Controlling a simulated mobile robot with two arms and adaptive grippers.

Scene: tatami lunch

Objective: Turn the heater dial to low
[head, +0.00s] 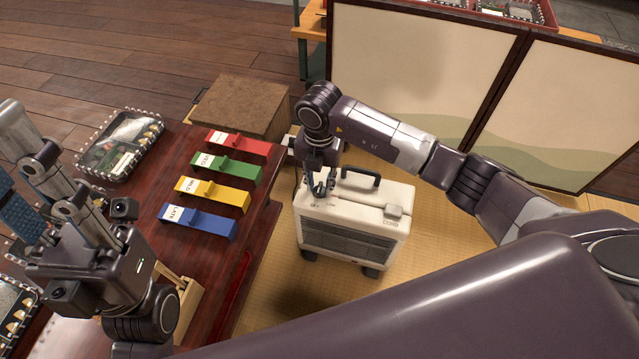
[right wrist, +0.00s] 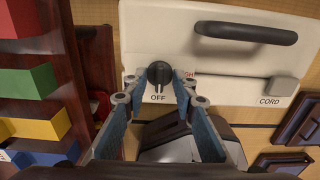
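The heater (head: 352,240) is a cream box with a dark front grille and a black handle, standing on the tatami. Its black dial (right wrist: 159,72) shows in the right wrist view, with OFF printed just below it and red lettering, partly hidden, to its right. The dial's ridge looks roughly in line with OFF. My right gripper (head: 320,187) points down at the dial's corner of the heater. Its fingers (right wrist: 160,84) are apart, one on each side of the dial; contact is not clear. My left gripper (head: 32,175) is over the table at the left, its fingertips unclear.
A dark red table (head: 185,150) left of the heater holds red, green, yellow and blue label blocks (head: 215,195) and a clear-lidded lunch box (head: 120,143). A brown box (head: 240,103) stands behind. A folding screen (head: 420,75) is beyond the heater. A CORD button (head: 394,210) sits on the heater's top.

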